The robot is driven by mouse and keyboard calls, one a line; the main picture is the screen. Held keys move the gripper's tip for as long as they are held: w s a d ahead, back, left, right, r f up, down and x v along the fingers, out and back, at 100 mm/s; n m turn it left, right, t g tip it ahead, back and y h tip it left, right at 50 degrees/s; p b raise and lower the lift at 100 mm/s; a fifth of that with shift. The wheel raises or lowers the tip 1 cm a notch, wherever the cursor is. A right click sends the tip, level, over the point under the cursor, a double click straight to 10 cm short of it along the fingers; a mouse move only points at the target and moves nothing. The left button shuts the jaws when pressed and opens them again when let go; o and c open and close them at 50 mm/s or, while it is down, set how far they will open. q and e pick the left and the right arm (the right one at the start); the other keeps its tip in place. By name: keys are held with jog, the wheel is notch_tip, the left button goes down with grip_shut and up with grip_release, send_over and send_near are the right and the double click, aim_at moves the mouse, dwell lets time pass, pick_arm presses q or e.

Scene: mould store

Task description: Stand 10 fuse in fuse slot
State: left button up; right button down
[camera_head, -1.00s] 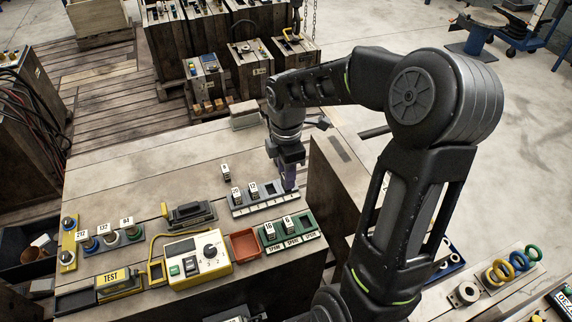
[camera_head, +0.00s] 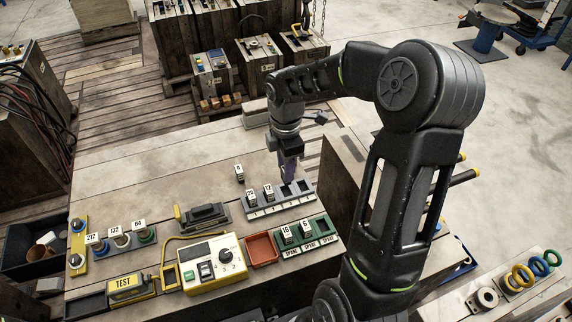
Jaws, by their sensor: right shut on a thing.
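The grey fuse rack (camera_head: 283,207) lies on the bench with a row of slots. Two numbered fuses stand in its left part: a left fuse (camera_head: 251,196) and one beside it (camera_head: 268,192). My right gripper (camera_head: 289,179) points down at the rack, over the slot just right of these fuses. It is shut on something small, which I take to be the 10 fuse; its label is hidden. I cannot tell whether it is in the slot. The rack's rightmost slot (camera_head: 302,187) looks empty and dark. My left gripper is not in view.
A loose fuse (camera_head: 239,175) stands behind the rack. In front are a green spare rack (camera_head: 309,248) with two fuses, a red tray (camera_head: 262,249) and a yellow tester (camera_head: 214,264). A dark clamp-like block (camera_head: 203,215) lies left. The bench behind is clear.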

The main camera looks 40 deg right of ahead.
notch_tip(320, 180, down, 3)
jog(key=shift+r+b, duration=0.2)
jog(key=shift+b, duration=0.65)
jog(key=shift+f, duration=0.5)
jog(key=shift+f, duration=0.25)
jog(key=shift+f+b, duration=0.8)
jog(key=shift+f, duration=0.1)
dwell(0.7)
jog(key=c, duration=0.9)
grip_release()
jog(key=shift+c, duration=0.2)
jog(key=shift+c, duration=0.5)
